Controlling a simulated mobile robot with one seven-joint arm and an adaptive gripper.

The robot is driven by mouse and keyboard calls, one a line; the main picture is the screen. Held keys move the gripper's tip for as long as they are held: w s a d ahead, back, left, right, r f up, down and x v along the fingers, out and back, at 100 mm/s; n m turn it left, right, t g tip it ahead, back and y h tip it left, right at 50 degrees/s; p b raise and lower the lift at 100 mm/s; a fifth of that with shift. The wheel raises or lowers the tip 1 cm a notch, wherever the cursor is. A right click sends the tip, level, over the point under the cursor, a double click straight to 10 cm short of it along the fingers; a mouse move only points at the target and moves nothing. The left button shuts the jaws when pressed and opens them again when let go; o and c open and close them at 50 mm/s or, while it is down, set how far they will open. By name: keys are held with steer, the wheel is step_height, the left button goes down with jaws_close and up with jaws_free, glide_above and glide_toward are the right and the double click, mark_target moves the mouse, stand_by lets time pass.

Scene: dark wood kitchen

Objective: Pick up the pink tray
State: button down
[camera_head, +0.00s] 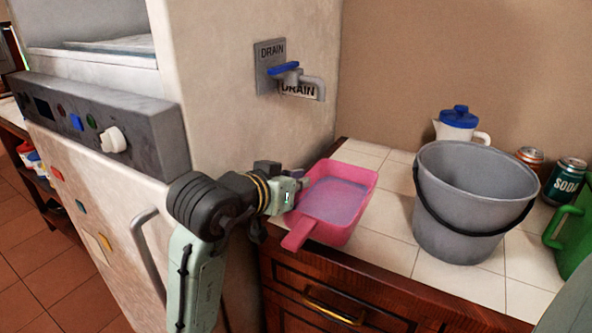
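The pink tray (361,183) is a shallow, scoop-like pan with raised sides and a short handle towards the front left. Its inner floor looks greyish lilac. It sits on the white tiled counter (400,235), close to the counter's left front edge. My gripper (291,192) is at the tray's left side, overlapping its left rim in the view. Dark gripper parts show above and below the pale green wrist piece. The fingertips are not clearly seen, so I cannot tell whether they touch the tray or how far apart they are.
A grey bucket (470,200) with a dark handle stands right of the tray. Behind it are a white jug with a blue lid (458,124) and soda cans (566,181). A green container (573,235) is far right. A drain tap (290,75) juts from the machine (235,110).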

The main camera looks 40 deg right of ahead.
steer(key=s+a, duration=0.1)
steer(key=s+a+p, duration=0.1)
steer(key=s, duration=0.1)
steer(key=s+a+p, duration=0.1)
steer(key=s, duration=0.1)
steer(key=shift+s+a+r, duration=0.1)
steer(key=shift+s+r, duration=0.15)
steer(key=shift+r, duration=0.15)
steer(key=shift+f+b, duration=0.2)
steer(key=shift+b, duration=0.6)
steer(key=shift+s+a+b, duration=0.2)
steer(key=shift+s+b, duration=0.1)
steer(key=shift+b, duration=0.45)
steer(key=shift+s+a+r+b, duration=0.15)
steer(key=shift+s+a+b, duration=0.35)
steer(key=shift+b, duration=0.65)
steer(key=shift+s+d+r, duration=0.1)
steer(key=shift+s, duration=0.15)
